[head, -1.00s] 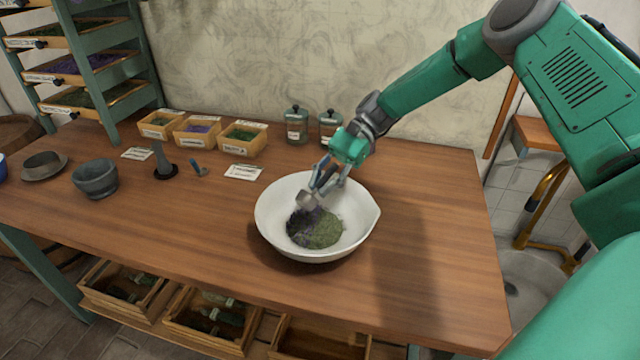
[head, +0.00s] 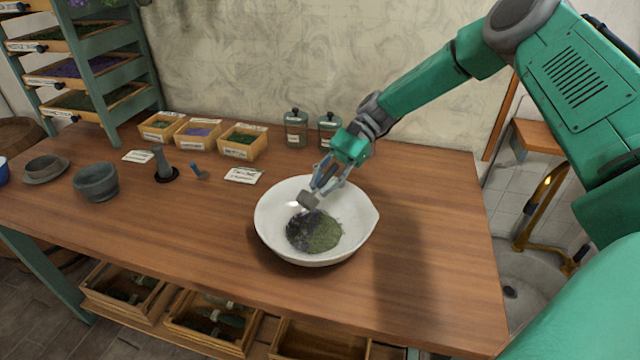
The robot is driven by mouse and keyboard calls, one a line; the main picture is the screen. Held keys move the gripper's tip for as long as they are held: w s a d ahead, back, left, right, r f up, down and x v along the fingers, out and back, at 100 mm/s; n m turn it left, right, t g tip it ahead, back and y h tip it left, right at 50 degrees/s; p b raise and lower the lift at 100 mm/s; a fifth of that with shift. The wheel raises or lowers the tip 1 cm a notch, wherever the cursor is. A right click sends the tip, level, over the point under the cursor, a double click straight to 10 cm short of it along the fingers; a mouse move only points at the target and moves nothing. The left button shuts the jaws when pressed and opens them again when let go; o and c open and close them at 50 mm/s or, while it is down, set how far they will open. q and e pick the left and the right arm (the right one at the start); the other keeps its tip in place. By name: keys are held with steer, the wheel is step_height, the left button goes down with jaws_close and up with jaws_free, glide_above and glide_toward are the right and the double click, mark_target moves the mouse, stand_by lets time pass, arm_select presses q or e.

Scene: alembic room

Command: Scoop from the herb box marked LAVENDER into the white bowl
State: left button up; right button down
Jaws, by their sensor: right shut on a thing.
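The white bowl (head: 356,238) stands on the wooden table and holds a dark purplish heap next to a green heap. My right gripper (head: 322,182) is over the bowl's back rim, shut on a small grey scoop (head: 308,201). The scoop is tilted down over the heaps; its inside is hidden. Three small herb boxes stand at the back left. The middle box (head: 199,134) holds purple herb; its label is too small to read. The left box (head: 159,126) and right box (head: 243,142) hold green herb. My left gripper is out of view.
Two lidded jars (head: 297,129) stand behind the bowl. A shelf rack (head: 92,70) stands far left. The table right of the bowl is clear.

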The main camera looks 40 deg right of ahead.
steer(key=shift+d+r+p, duration=0.1)
steer(key=shift+r+p, duration=0.05)
steer(key=shift+p, duration=0.15)
steer(key=h+p, duration=0.3)
steer(key=p, duration=0.2)
steer(key=r+t+h+p, duration=0.1)
steer(key=h+p, duration=0.2)
steer(key=p, duration=0.2)
steer(key=shift+r+t, duration=0.1)
steer(key=shift+t, duration=0.2)
steer(key=shift+t+h, duration=0.3)
steer(key=shift+h, duration=1.2)
steer(key=shift+r+t+h, duration=0.1)
steer(key=shift+t+h, duration=0.2)
steer(key=shift+h, duration=0.6)
steer(key=shift+a+r+h, duration=0.2)
steer(key=shift+a+h, duration=0.1)
steer(key=shift+h, duration=0.4)
steer(key=shift+d, duration=0.1)
